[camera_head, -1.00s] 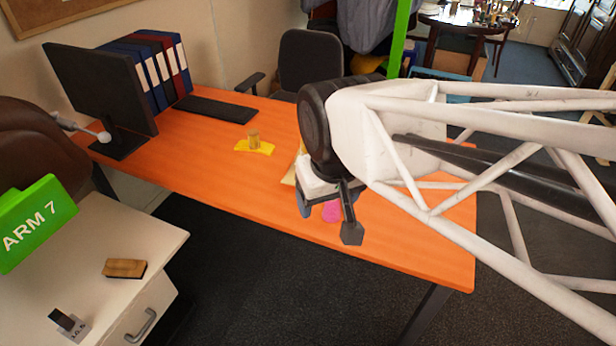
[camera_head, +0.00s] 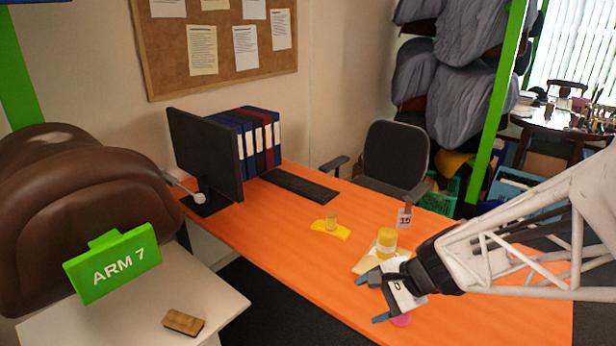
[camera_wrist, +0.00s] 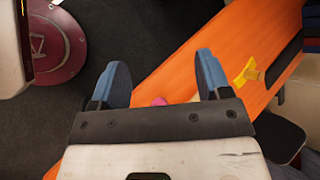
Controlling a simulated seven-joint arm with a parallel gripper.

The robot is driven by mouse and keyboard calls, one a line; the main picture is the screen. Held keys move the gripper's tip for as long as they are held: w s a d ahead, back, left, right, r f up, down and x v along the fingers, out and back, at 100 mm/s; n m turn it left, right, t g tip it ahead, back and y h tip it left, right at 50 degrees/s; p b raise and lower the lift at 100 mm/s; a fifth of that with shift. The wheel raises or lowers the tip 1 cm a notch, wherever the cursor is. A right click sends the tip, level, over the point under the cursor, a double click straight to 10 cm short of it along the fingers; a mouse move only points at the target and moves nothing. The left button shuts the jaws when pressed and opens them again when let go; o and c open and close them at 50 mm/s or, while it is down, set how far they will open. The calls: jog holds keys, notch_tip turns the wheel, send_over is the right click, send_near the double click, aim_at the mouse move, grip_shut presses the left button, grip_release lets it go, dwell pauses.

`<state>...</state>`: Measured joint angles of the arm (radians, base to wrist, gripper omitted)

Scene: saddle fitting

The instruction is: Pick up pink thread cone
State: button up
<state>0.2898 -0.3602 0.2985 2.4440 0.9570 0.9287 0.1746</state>
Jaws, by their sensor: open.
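A small part of the pink thread cone (camera_head: 401,320) shows on the orange desk near its front edge, just below my gripper (camera_head: 369,299) in the head view. The gripper hides most of it. In the wrist view the pink cone (camera_wrist: 158,101) shows as a small bit just above the gripper's palm edge, between the two fingers. My gripper (camera_wrist: 160,75) is open and empty, its blue fingertips wide apart and clear of the cone.
A brush (camera_head: 183,322) lies on the white cabinet at left.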

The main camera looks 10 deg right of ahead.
jog(key=w+d+f+m+t+h, duration=0.1)
jog(key=w+d+f+m+t, duration=0.3)
jog(key=d+f+m, duration=0.3)
jog(key=w+d+f+m+t+h, duration=0.2)
jog(key=w+d+f+m+t, duration=0.2)
jog(key=d+f+m, duration=0.4)
jog(key=d+m, duration=0.2)
jog(key=m, duration=0.1)
jog(key=shift+w+m, duration=0.25)
jog(key=shift+m, duration=0.05)
jog(key=shift+w, duration=0.1)
jog(key=shift+x, duration=1.15)
jog(key=shift+x, duration=2.65)
jog(key=shift+a+r, duration=0.1)
jog(key=shift+a, duration=0.05)
jog(key=shift+c, duration=0.3)
jog(key=c, duration=1.2)
